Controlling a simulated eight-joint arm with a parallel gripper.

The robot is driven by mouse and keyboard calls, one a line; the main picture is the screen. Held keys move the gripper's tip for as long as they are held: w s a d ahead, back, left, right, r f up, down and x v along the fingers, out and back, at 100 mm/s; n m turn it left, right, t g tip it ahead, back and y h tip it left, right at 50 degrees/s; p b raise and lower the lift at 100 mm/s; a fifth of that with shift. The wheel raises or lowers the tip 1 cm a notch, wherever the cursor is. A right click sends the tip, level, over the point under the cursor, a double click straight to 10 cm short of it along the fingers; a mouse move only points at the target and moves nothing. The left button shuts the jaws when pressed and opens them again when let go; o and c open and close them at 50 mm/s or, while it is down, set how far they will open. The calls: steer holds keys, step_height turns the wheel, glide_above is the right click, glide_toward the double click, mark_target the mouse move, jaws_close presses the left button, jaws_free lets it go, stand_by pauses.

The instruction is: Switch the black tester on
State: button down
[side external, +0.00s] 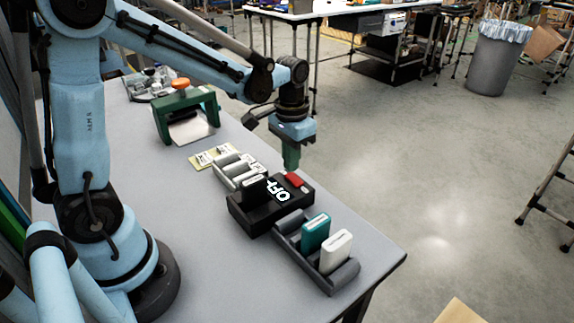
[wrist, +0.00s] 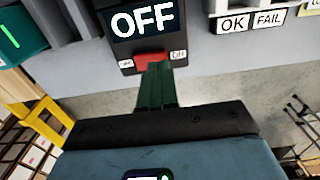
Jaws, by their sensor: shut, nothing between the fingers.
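The black tester (side external: 262,213) stands on the grey table, with its display reading OFF in white. In the wrist view the tester (wrist: 170,46) fills the top middle, its OFF display (wrist: 143,20) above a red switch (wrist: 151,61). The red switch also shows in the side view (side external: 294,180), on the tester's right end. Small white labels sit on either side of the switch, too blurred to read surely. My gripper (side external: 291,166) is shut and empty, pointing down just above the red switch. In the wrist view its green fingers (wrist: 157,72) overlap the switch's edge; I cannot tell whether they touch it.
A green frame device (side external: 166,120) stands farther back. The table edge is close on the right.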

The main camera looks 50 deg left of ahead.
steer(key=shift+f, duration=0.9)
stand_by(0.4)
steer(key=shift+r, duration=3.55)
steer(key=shift+s, duration=0.1)
steer(key=t, duration=0.7)
glide_toward(289, 176)
steer(key=shift+s+d+r, duration=0.45)
steer(key=shift+d+r, duration=0.2)
steer(key=shift+r, duration=0.1)
steer(key=shift+s+d+r, duration=0.5)
steer(key=shift+d+r, duration=0.1)
steer(key=shift+r, duration=0.15)
